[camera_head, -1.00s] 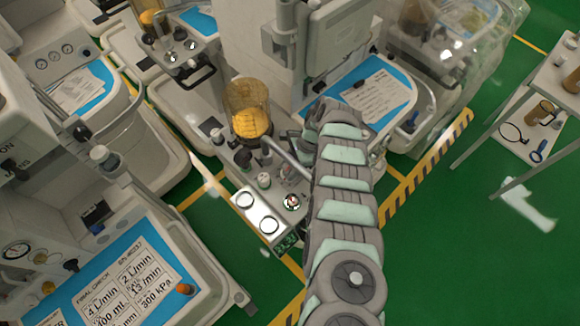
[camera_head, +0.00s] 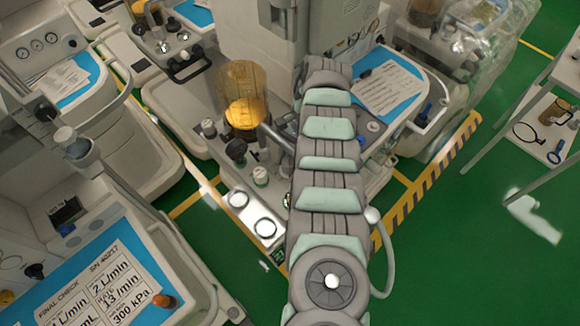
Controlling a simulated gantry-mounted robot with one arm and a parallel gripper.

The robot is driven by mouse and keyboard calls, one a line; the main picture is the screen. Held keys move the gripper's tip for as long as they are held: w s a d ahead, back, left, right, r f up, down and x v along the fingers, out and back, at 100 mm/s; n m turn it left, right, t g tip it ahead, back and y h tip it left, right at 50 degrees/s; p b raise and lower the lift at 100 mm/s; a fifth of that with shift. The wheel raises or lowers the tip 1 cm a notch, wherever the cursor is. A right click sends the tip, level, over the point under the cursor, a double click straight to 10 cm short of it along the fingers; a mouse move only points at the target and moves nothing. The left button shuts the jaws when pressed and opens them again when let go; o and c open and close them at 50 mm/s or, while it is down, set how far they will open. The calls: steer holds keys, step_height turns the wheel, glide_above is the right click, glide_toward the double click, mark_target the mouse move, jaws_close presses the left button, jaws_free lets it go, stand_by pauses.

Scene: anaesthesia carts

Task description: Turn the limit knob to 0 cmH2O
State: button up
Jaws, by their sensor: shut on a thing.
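My grey and pale green arm crosses the middle of the camera view, over the right part of the central cart's front deck. My gripper is hidden behind the arm, so its jaws and anything in them do not show. The limit knob cannot be told for sure. Several small controls show left of the arm: a black knob (camera_head: 236,149), a grey-capped knob (camera_head: 209,128) and a pale knob with a green band (camera_head: 260,176). No scale marking is readable at this size. A shiny round part (camera_head: 287,200) on the front panel is mostly covered by the arm.
An amber canister (camera_head: 243,95) stands behind the knobs. Two white gauges (camera_head: 238,199) face up at the deck's front left. Another cart with a blue check sheet (camera_head: 115,275) stands at lower left. A white side table (camera_head: 540,125) is at right, with green floor between.

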steer(key=shift+n+b, duration=0.3)
steer(key=shift+b, duration=0.05)
steer(key=o, duration=1.4)
steer(key=shift+c, duration=0.2)
steer(key=v, duration=0.7)
steer(key=shift+r, duration=0.2)
steer(key=shift+w, duration=0.1)
